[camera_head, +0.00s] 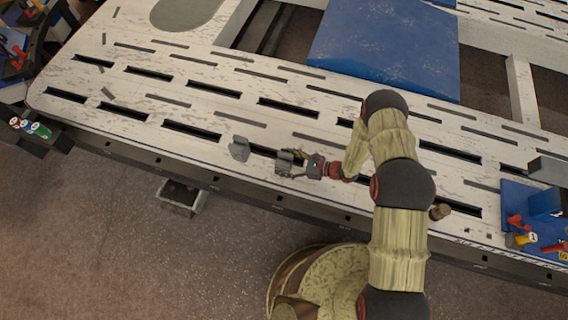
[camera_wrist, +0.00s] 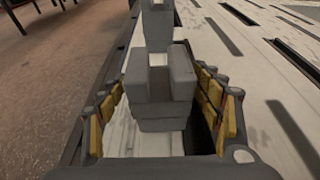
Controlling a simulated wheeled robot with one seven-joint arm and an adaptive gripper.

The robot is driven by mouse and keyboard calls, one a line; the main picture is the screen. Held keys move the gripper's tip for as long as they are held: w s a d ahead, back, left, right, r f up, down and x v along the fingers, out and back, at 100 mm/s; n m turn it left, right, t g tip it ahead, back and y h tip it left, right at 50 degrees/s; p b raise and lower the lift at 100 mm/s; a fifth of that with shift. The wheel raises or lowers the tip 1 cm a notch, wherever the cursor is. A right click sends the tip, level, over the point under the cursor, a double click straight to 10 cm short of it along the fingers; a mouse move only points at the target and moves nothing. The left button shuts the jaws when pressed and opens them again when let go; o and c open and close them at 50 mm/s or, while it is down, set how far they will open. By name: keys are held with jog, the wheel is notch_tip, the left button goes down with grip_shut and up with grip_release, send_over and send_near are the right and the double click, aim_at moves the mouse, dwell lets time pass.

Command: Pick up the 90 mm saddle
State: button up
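A grey notched saddle block (camera_head: 284,163) stands on the slotted bench top near its front edge. In the wrist view the same block (camera_wrist: 160,88) is upright between the fingers of my gripper (camera_wrist: 160,98). The fingers, with yellow pads, are spread to both sides of it, with a visible gap at the left; contact at the right is hard to tell. My gripper (camera_head: 299,165) reaches the block from the right in the head view. A second grey block (camera_head: 239,149) stands to the left and shows beyond the first in the wrist view (camera_wrist: 157,27). No size marking is legible.
The white bench top (camera_head: 215,60) has rows of dark slots. A blue panel (camera_head: 385,45) lies at the back. A blue tray (camera_head: 520,200) with coloured items is at the right end. The bench's front edge runs close beside the blocks.

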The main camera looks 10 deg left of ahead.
jog(key=c, duration=1.4)
jog(key=shift+c, duration=0.5)
